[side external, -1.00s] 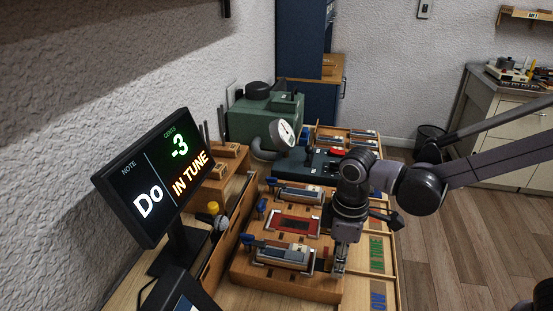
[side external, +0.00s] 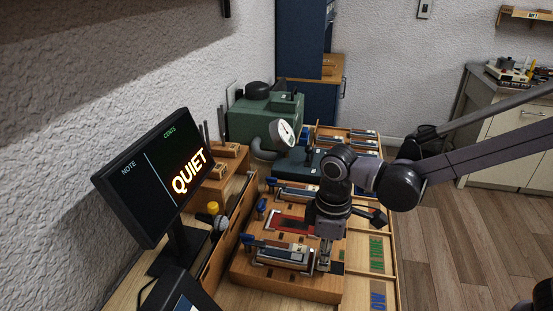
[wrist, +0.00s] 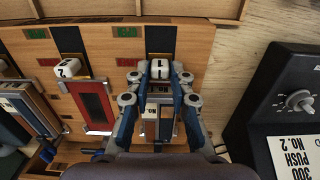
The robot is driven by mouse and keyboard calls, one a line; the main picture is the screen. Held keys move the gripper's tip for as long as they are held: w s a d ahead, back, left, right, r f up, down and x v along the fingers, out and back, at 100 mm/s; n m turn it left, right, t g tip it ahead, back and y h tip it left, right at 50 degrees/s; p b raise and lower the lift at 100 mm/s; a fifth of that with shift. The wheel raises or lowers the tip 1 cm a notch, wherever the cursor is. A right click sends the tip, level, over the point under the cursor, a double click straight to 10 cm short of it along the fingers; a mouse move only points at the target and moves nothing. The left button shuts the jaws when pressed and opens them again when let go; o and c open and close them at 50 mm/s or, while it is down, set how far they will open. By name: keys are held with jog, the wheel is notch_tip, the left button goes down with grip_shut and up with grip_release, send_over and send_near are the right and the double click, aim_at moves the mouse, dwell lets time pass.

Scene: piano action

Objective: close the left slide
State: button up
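A wooden action board (side external: 290,287) bears two grey-topped, blue-handled units (side external: 283,254) (side external: 297,194) on either side of a red recessed panel (side external: 290,222). I cannot tell which part is the left slide, or how far it is open. My gripper (side external: 323,265) points down at the right end of the near unit. In the wrist view its fingertips (wrist: 159,76) are on either side of a white cap marked 1 (wrist: 159,66); contact is unclear. My fingers and wrist hide much of the unit beneath. A cap marked 2 (wrist: 68,67) and the red panel (wrist: 93,104) lie to the left.
A tilted monitor (side external: 152,180) reads QUIET. A dark box with a knob (wrist: 290,110) stands right of the board in the wrist view. A green machine with a dial (side external: 262,118) stands behind. Labelled trays (side external: 383,275) run along the board's right.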

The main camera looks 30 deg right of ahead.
jog(key=shift+o, duration=1.4)
jog(key=shift+r, duration=0.1)
notch_tip(320, 180, up, 12)
jog(key=shift+d, duration=0.1)
jog(key=s+d+f+m+t, duration=0.2)
jog(key=d+m+t, duration=0.1)
jog(key=d, duration=0.4)
jog(key=s+d+f+m+t, duration=0.2)
jog(key=d+m+t, duration=0.2)
jog(key=d+m, duration=0.2)
jog(key=shift+d, duration=1.15)
jog(key=shift+s, duration=0.1)
jog(key=shift+c, duration=0.4)
